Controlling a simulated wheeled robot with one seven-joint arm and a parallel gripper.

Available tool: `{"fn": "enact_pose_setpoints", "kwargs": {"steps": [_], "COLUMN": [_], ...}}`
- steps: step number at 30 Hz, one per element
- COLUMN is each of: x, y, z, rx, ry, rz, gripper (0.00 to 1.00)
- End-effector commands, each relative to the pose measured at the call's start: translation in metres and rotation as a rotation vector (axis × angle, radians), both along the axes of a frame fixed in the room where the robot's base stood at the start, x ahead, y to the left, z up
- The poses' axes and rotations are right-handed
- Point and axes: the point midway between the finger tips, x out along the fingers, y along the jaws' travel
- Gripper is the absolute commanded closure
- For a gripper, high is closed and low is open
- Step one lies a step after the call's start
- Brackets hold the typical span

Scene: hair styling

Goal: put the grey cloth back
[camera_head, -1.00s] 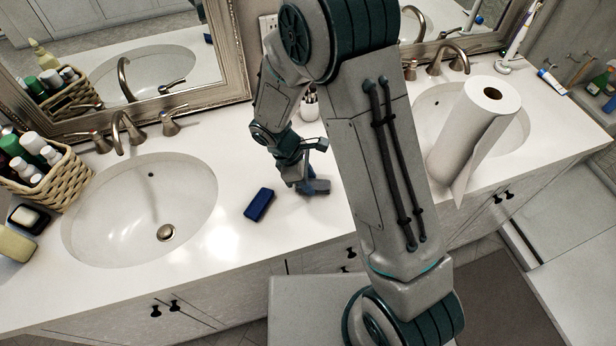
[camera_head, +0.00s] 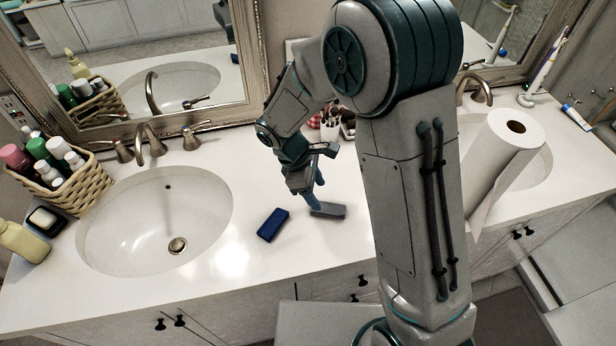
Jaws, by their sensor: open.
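The grey cloth (camera_head: 328,210), a small flat grey piece, lies on the white counter between the two sinks. My gripper (camera_head: 316,192) is just above and behind it, pointing down, with its jaws open. The fingertips are close to the cloth's back left edge; I cannot tell whether they touch it. My arm hides the counter to the right of the cloth.
A dark blue block-like item (camera_head: 272,224) lies left of the grey cloth. The left sink (camera_head: 150,225) is beyond it, with a wicker basket of bottles (camera_head: 85,188). A paper towel roll (camera_head: 505,160) stands at right. Cups (camera_head: 330,125) stand behind my gripper.

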Motion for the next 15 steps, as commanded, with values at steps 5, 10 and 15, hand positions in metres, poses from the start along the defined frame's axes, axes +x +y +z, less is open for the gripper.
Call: {"fn": "enact_pose_setpoints", "kwargs": {"steps": [5, 10, 15], "x": [0.002, 0.003, 0.003], "y": [0.014, 0.021, 0.023], "z": [0.032, 0.050, 0.056], "rx": [0.002, 0.000, -0.001], "ry": [-0.003, -0.001, 0.001], "rz": [0.001, 0.000, 0.001], "gripper": [0.43, 0.43, 0.43]}}
